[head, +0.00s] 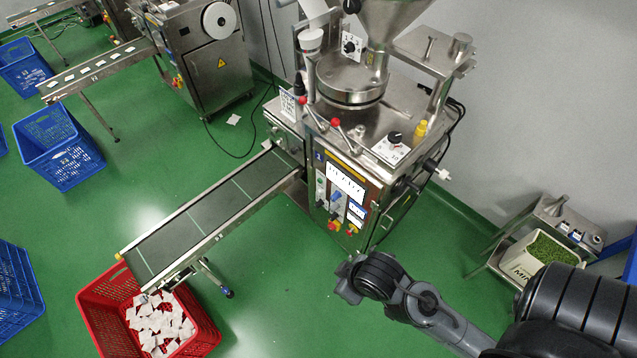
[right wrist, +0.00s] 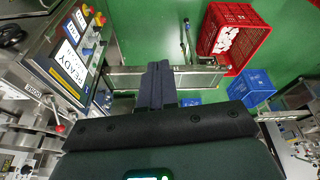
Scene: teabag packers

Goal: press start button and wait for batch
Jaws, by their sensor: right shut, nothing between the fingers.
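The steel teabag packing machine (head: 345,85) has a control panel (head: 340,190) on its front, with a lit display, several knobs and buttons, and red-and-yellow buttons low down. I cannot tell for sure which one is the start button. My right gripper (head: 348,280) is below and in front of the panel, apart from it. Its fingers (right wrist: 158,85) are shut and empty. My left gripper is not in view.
A bare conveyor belt (head: 205,215) runs from the machine towards a red crate (head: 95,305) holding many white teabags (head: 160,325). Blue crates (head: 58,150) stand at the left. A steel stand with a white bin (head: 520,265) is at the right. Green floor is clear before the panel.

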